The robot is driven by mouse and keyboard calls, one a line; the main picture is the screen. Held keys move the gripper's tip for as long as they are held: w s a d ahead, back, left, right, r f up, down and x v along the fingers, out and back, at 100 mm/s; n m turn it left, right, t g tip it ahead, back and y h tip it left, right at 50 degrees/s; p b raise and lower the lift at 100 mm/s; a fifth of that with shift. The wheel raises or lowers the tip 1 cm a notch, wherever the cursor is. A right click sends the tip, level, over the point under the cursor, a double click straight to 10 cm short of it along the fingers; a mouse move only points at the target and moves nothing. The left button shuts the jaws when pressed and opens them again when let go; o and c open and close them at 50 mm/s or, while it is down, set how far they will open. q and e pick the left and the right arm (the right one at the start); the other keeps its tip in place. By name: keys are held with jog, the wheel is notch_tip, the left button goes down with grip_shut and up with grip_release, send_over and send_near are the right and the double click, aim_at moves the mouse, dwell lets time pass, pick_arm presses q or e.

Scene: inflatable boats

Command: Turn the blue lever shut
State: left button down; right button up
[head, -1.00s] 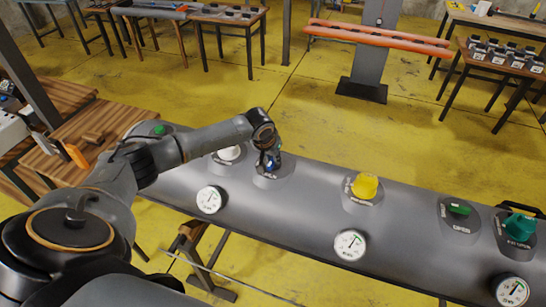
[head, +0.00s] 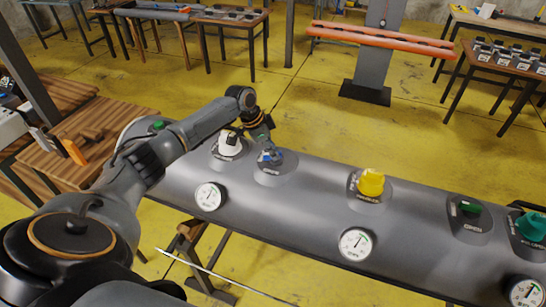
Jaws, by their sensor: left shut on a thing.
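The blue lever (head: 272,156) sits on a dark round base on top of the long grey inflatable tube (head: 300,198). My left gripper (head: 268,151) comes down to it from the upper left, its wrist tilted. Its fingers are shut at the lever and cover part of it. The lever's exact angle is too small and too hidden to tell. My right gripper is not in view.
A white valve (head: 229,143) stands just left of the lever. A yellow valve (head: 371,181), a green valve (head: 470,208) and a teal valve (head: 530,225) are to the right. Gauges (head: 357,244) line the tube's front. Wooden benches stand at left and behind.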

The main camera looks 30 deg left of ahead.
pick_arm(q)
jog(key=m+b, duration=0.1)
jog(key=m+g+b, duration=0.1)
jog(key=m+h+b, duration=0.1)
jog(key=m+b, duration=0.1)
jog(key=shift+w+a+f, duration=0.15)
jog(key=shift+w+f, duration=0.05)
jog(key=shift+w, duration=0.05)
jog(key=shift+w+a+r+m+g+b, duration=0.1)
jog(key=shift+m+g+b, duration=0.25)
jog(key=shift+m+b, duration=0.25)
jog(key=shift+r+m+g+b, duration=0.1)
jog(key=shift+m+g+b, duration=0.3)
jog(key=shift+m, duration=0.3)
jog(key=c, duration=1.3)
grip_release()
jog(key=v, duration=1.2)
jog(key=shift+a+f, duration=0.1)
